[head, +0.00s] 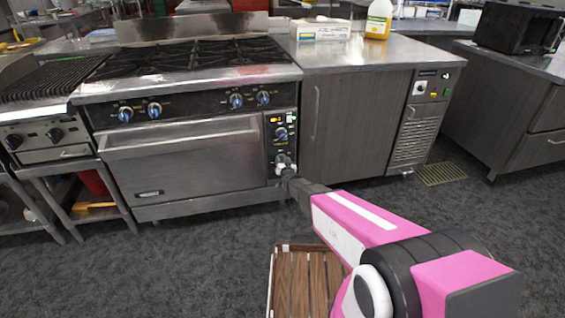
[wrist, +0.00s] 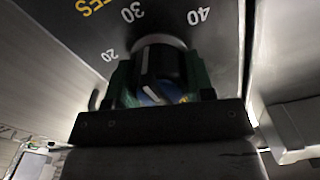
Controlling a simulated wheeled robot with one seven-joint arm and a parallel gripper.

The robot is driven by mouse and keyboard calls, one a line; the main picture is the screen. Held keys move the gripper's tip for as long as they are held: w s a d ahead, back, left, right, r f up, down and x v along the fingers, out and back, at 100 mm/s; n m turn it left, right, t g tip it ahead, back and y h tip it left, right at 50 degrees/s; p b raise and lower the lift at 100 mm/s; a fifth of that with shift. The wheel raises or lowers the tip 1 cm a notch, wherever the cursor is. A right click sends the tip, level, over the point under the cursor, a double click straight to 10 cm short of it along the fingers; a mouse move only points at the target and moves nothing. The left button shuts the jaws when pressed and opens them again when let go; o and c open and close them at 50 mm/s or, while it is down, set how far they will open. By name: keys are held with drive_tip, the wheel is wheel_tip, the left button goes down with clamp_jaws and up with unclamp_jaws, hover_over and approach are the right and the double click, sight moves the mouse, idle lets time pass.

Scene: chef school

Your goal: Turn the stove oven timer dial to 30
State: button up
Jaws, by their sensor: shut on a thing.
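The stove oven (head: 185,155) stands at left centre in the head view, with a narrow control panel at its right side. The timer dial (wrist: 160,75), dark with a pale mark and a blue patch, fills the middle of the wrist view. The printed numbers 20, 30 and 40 (wrist: 198,15) curve around its upper side. The pale mark faces up, roughly towards 30, but its exact setting is unclear. My gripper (wrist: 162,88) is shut on the dial, one green finger on each side. In the head view my gripper (head: 287,173) reaches the lower part of the panel and partly covers the dial.
Another knob (head: 282,133) sits above on the same panel. Several blue-marked burner knobs (head: 154,109) line the stove front. A grey cabinet (head: 350,125) adjoins the stove on the right. A slatted wooden piece (head: 303,285) lies low in front, beside my arm.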

drive_tip(key=o, duration=0.9)
drive_tip(key=shift+s, duration=0.1)
drive_tip(key=v, duration=1)
drive_tip(key=shift+s+d, duration=0.1)
drive_tip(key=shift+s, duration=0.2)
